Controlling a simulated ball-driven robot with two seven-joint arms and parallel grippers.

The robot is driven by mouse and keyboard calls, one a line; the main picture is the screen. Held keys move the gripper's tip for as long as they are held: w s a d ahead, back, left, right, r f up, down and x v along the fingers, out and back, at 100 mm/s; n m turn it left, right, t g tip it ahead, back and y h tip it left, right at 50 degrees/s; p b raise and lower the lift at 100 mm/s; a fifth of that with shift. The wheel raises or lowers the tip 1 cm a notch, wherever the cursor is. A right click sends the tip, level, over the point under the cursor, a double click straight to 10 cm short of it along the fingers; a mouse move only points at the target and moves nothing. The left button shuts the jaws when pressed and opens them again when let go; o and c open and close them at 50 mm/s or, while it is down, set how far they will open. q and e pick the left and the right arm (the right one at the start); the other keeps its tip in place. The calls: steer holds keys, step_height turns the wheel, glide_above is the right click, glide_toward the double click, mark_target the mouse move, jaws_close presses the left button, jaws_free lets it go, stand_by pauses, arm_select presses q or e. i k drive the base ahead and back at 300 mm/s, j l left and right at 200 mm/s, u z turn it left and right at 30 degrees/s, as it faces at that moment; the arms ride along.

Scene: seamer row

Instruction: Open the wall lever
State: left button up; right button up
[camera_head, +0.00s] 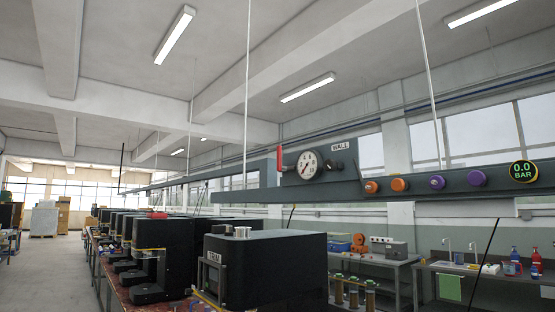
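The wall lever is a red handle (279,158) standing upright at the left of a round white pressure gauge (307,165). Both are mounted on a long grey rail (238,196) that hangs from thin rods. A sign reading WALL (341,146) is at the right of the gauge, above a dark fitting (338,172). A round display (523,171) at the right end of the rail reads 0.0 BAR. Neither of my grippers shows in the head view, and nothing touches the lever.
Several orange and purple knobs (398,184) line the rail right of the gauge. Black machines stand below on a bench, the nearest (280,262) under the lever. Side benches (392,263) hold tools and bottles at the right. An open aisle (50,275) runs along the left.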

mark_target(280, 168)
steer(key=i+j+z, duration=0.4)
steer(key=j, duration=0.2)
steer(key=j+z, duration=0.1)
steer(key=z, duration=0.3)
steer(key=i+j+z, duration=0.1)
steer(key=z, duration=0.3)
steer(key=j+z, duration=0.25)
steer(key=z, duration=0.15)
steer(key=j+z, duration=0.25)
steer(key=j, duration=0.35)
steer(key=j+z, duration=0.25)
steer(key=j, duration=0.35)
steer(key=k+j+z, duration=0.1)
steer(key=j+z, duration=0.15)
steer(key=j, duration=0.35)
